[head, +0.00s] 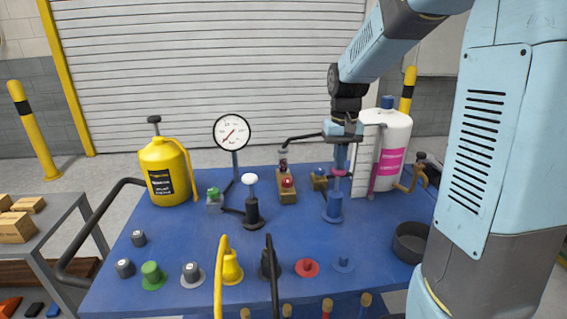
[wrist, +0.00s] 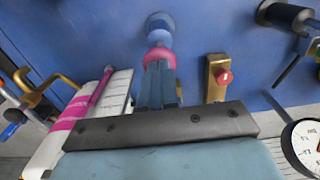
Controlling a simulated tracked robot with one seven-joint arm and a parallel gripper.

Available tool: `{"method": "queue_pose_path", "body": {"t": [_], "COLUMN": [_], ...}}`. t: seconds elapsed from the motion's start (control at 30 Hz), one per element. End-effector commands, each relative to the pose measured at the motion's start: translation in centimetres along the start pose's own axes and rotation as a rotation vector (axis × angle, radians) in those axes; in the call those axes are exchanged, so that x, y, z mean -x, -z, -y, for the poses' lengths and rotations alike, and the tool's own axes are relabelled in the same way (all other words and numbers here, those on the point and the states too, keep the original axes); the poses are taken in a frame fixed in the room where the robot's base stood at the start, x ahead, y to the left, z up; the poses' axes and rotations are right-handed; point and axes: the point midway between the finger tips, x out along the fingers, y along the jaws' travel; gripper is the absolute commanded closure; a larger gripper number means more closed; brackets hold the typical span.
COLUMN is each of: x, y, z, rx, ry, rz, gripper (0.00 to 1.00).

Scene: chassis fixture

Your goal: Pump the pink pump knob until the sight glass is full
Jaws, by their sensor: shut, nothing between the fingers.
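The pump is a blue cylinder (head: 333,206) standing on the blue bench, topped by a pink knob (head: 339,173). My gripper (head: 340,168) is shut and empty, pointing down directly over the knob. In the wrist view, the shut fingertips (wrist: 157,66) meet or nearly meet the pink knob (wrist: 157,53); contact is unclear. They partly cover it. A pink upright tube (head: 371,180) beside a white marked board looks like the sight glass; it also shows in the wrist view (wrist: 99,88). In the head view, pink shows in the lower part beside the board; the exact level is unclear.
A white tank with a pink label (head: 392,150) stands right of the pump. A gold block with a red button (head: 287,186) and a black-stemmed, white-knobbed pump (head: 252,205) stand left. A dark round bowl (head: 410,242) sits front right. A yellow canister (head: 165,172) stands far left.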

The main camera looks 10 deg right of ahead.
Motion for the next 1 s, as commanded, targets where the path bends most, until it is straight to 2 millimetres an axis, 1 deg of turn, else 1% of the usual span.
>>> {"method": "queue_pose_path", "body": {"t": [0.3,0.53,0.8,1.0], "x": [-2.4,-1.7,0.5,0.7], "y": [0.0,0.0,0.0,0.0], "z": [0.0,0.0,0.0,0.0], "rx": [0.001,0.000,0.000,0.000], "ry": [0.000,0.000,0.000,0.000], "rz": [0.002,-0.001,-0.001,0.000], "gripper": [1.00,1.00,1.00,1.00]}}
